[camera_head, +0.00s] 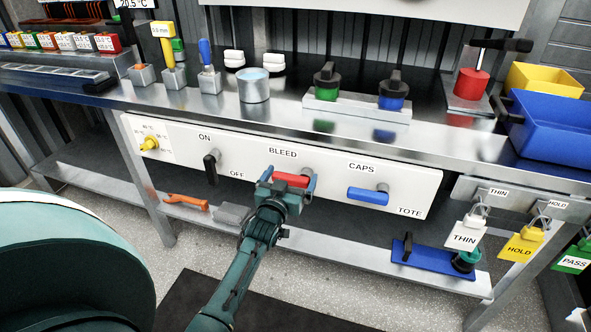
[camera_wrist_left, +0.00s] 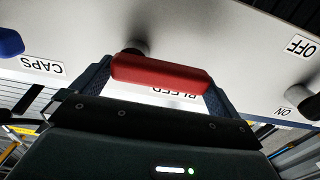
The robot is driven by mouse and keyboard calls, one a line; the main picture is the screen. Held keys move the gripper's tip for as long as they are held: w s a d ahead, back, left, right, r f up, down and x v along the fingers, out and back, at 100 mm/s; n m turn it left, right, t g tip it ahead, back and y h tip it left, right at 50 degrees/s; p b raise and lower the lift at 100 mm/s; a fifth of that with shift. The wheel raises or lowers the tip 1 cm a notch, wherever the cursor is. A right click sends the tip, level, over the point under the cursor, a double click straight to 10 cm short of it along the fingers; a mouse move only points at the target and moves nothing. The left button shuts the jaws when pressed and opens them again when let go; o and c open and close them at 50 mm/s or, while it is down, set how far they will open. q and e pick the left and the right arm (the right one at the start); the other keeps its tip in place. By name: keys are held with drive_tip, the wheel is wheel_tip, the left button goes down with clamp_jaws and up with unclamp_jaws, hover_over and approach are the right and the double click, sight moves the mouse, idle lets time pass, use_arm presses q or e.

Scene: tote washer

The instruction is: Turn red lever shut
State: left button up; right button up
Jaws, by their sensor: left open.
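The red lever (camera_head: 291,180) sits on the white panel (camera_head: 232,160) under the BLEED label and lies roughly horizontal. In the left wrist view the red lever (camera_wrist_left: 160,74) spans the space between the fingers, with its pivot behind it. My left gripper (camera_head: 287,184) is open, with one finger near each end of the lever. It also shows in the left wrist view (camera_wrist_left: 158,90). Whether the fingers touch the lever I cannot tell. My right gripper is not in view.
On the same panel, a black lever (camera_head: 211,168) hangs down at left between ON and OFF, and a blue lever (camera_head: 368,196) lies horizontal at right. A yellow knob (camera_head: 149,143) is far left. The steel bench edge (camera_head: 330,135) overhangs the panel; a lower shelf (camera_head: 340,255) runs below.

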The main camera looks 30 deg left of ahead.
use_arm(q)
drive_tip(key=shift+w, duration=0.2)
drive_tip(key=shift+s, duration=0.1)
drive_tip(key=shift+c, duration=0.8)
drive_tip(key=c, duration=0.9)
